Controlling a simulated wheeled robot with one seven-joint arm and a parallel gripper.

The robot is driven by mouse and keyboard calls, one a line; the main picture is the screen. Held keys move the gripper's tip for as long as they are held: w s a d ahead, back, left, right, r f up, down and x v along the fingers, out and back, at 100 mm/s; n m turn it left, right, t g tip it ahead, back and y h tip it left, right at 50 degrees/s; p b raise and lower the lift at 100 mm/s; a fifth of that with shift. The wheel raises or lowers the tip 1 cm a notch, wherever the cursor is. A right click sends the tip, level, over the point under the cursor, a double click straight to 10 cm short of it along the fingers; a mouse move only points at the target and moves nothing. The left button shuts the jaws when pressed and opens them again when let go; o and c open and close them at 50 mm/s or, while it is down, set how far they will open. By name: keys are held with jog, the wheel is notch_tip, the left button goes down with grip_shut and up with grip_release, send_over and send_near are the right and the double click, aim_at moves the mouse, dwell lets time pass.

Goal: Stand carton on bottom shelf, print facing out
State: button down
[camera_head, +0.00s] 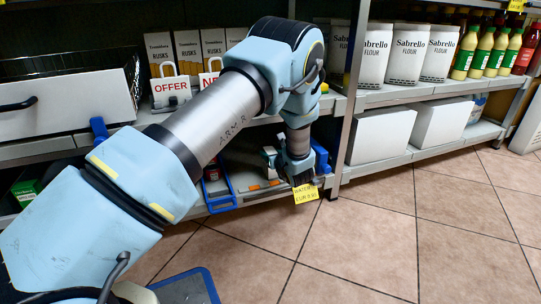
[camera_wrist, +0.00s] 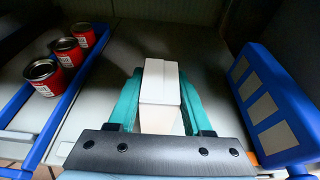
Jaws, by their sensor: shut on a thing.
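A plain white carton (camera_wrist: 161,76) is between the two teal fingers of my gripper (camera_wrist: 160,98) in the wrist view. The fingers press on its left and right sides. No print shows on the faces I can see; its other faces are hidden. It is over or on the grey bottom shelf (camera_wrist: 108,82); I cannot tell whether its base touches.
A blue divider (camera_wrist: 62,97) stands left, with red cans (camera_wrist: 66,52) beyond it. A blue panel with grey squares (camera_wrist: 270,100) stands close on the right. A yellow price tag (camera_head: 305,193) hangs at the shelf edge. Bare shelf lies between carton and dividers.

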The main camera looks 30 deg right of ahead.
jog(key=shift+c, duration=1.6)
grip_release()
jog(key=shift+f, duration=0.1)
